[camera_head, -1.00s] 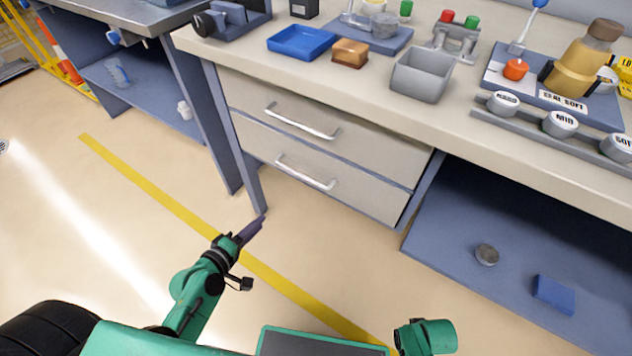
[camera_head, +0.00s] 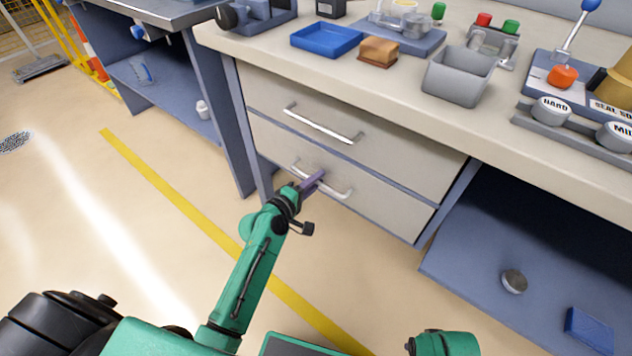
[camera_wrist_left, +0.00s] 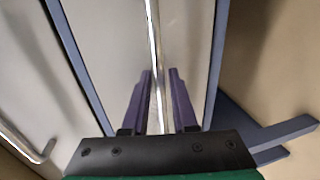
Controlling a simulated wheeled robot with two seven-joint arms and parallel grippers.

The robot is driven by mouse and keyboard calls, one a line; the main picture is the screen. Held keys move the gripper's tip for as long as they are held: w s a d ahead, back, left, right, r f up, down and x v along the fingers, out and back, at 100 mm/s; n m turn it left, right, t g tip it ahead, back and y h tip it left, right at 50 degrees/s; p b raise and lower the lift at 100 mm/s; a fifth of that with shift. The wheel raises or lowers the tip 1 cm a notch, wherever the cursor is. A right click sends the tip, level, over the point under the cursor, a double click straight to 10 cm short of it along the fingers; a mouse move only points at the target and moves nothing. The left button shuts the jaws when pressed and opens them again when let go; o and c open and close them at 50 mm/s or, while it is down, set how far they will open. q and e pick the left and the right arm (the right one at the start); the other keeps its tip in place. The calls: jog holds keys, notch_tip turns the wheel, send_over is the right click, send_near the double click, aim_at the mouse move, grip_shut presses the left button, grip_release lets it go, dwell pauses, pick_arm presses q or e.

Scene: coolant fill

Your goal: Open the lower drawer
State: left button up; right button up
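The lower drawer (camera_head: 395,205) is shut, with a pale front and a silver bar handle (camera_head: 338,190). My left gripper (camera_head: 313,183) is at this handle, over its left half in the head view. In the left wrist view the two purple fingers (camera_wrist_left: 160,95) stand apart, and the handle bar (camera_wrist_left: 153,50) runs between them. Gaps show beside the bar, so the fingers look open around it. The upper drawer (camera_head: 300,90) is also shut, and its handle (camera_head: 320,125) is free. My right gripper does not show; only a green part of my right arm is at the bottom edge.
The worktop (camera_head: 400,95) above holds a blue tray (camera_head: 326,40), a sponge-like brown block (camera_head: 379,50) and a grey bin (camera_head: 458,75). A blue lower shelf (camera_head: 480,250) lies right of the drawers. The floor in front is clear, with a yellow line (camera_head: 180,185).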

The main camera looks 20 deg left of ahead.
pick_arm(q)
grip_shut()
dwell(1.4)
